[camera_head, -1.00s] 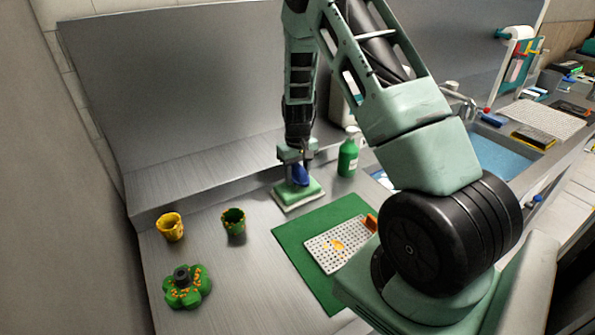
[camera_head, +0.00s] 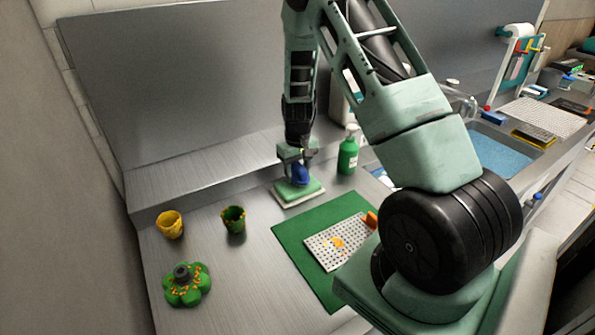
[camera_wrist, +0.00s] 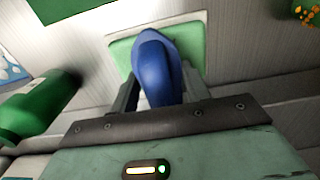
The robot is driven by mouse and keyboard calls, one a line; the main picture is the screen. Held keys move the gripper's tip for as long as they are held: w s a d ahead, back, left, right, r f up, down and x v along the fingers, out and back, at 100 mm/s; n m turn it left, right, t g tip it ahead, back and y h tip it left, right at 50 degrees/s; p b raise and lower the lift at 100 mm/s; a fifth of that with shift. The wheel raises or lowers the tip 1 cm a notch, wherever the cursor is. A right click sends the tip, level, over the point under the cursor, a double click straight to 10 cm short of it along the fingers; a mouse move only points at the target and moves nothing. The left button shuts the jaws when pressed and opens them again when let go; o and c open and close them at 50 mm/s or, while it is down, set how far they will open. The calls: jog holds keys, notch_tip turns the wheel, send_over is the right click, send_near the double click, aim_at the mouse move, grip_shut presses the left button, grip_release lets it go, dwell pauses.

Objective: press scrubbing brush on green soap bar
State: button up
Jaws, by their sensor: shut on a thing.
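The green soap bar (camera_head: 285,191) lies on a pale dish (camera_head: 299,202) on the steel counter. My gripper (camera_head: 299,172) is directly above it, pointing down, shut on the blue scrubbing brush (camera_head: 300,177). In the wrist view the blue brush (camera_wrist: 154,62) sits between my two fingers, over the green soap (camera_wrist: 121,56). The brush appears to touch the soap's top, but its underside is hidden, so contact is not certain.
A green bottle (camera_head: 347,157) stands close to the right of the soap. A green mat (camera_head: 290,237) with a perforated white board (camera_head: 325,252) lies in front. Yellow (camera_head: 170,225) and green (camera_head: 233,219) cups and a flower-shaped green object (camera_head: 187,293) stand left. A sink (camera_head: 497,157) is right.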

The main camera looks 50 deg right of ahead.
aim_at(298, 163)
jog(key=shift+f+b, duration=0.3)
jog(key=shift+f, duration=0.1)
dwell(1.2)
jog(key=shift+r+p, duration=2.45)
jog(key=shift+r, duration=1.15)
jog(key=shift+f, duration=0.1)
